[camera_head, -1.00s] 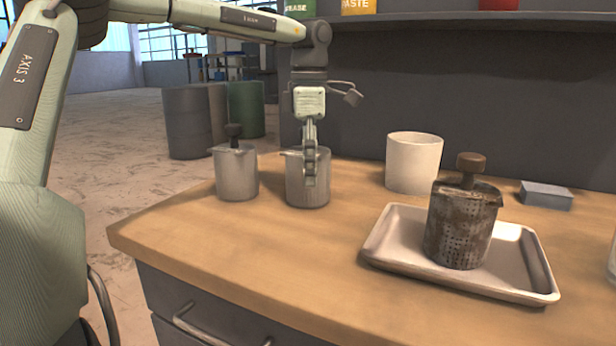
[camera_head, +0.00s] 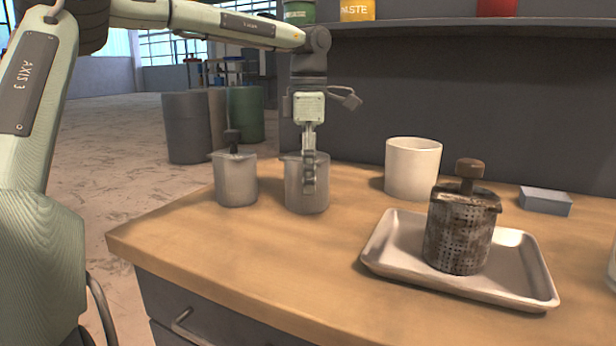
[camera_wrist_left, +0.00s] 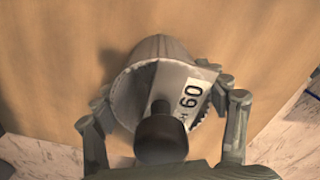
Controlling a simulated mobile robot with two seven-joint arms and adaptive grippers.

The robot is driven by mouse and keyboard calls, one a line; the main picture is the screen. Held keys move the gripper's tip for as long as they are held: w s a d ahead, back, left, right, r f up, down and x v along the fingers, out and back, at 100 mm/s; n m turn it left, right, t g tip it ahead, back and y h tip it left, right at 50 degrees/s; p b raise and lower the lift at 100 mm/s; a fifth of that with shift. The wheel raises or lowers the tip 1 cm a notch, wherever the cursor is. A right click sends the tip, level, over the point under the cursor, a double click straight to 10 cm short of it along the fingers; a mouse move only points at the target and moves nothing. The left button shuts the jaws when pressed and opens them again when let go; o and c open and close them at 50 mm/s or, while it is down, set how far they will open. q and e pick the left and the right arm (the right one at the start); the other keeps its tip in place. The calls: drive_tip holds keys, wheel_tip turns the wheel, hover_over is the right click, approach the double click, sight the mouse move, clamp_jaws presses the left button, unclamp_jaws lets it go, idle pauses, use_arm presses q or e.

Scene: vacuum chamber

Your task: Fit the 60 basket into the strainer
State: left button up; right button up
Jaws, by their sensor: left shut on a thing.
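The 60 basket (camera_head: 294,186) is a grey metal cup with a pouring lip, on the wooden bench near its back left. In the left wrist view, the basket (camera_wrist_left: 162,50) shows a "60" label on its top and a dark knob. My left gripper (camera_head: 309,186) points down with its fingers closed on the basket's sides. A dark, rusty perforated canister (camera_head: 459,232) with a brown knob stands upright on the tray. A plain off-white cylinder (camera_head: 413,168) stands behind it. I cannot tell for sure which is the strainer. My right gripper is out of view.
A similar grey cup (camera_head: 236,181) with a dark knob stands close left of the held basket. The pale metal tray (camera_head: 390,262) takes up the bench's right front. A grey block (camera_head: 545,200) lies at the back right. The bench (camera_head: 260,262) is bare at front left.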

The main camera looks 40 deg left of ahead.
use_arm(q)
wheel_tip(320, 180, up, 4)
drive_tip(key=shift+w+r, duration=0.1)
drive_tip(key=shift+r, duration=0.05)
drive_tip(key=shift+s+r, duration=0.4)
drive_tip(key=shift+s, duration=0.4)
drive_tip(key=s+r, duration=0.6)
drive_tip(key=s, duration=0.4)
drive_tip(key=shift+a, duration=0.25)
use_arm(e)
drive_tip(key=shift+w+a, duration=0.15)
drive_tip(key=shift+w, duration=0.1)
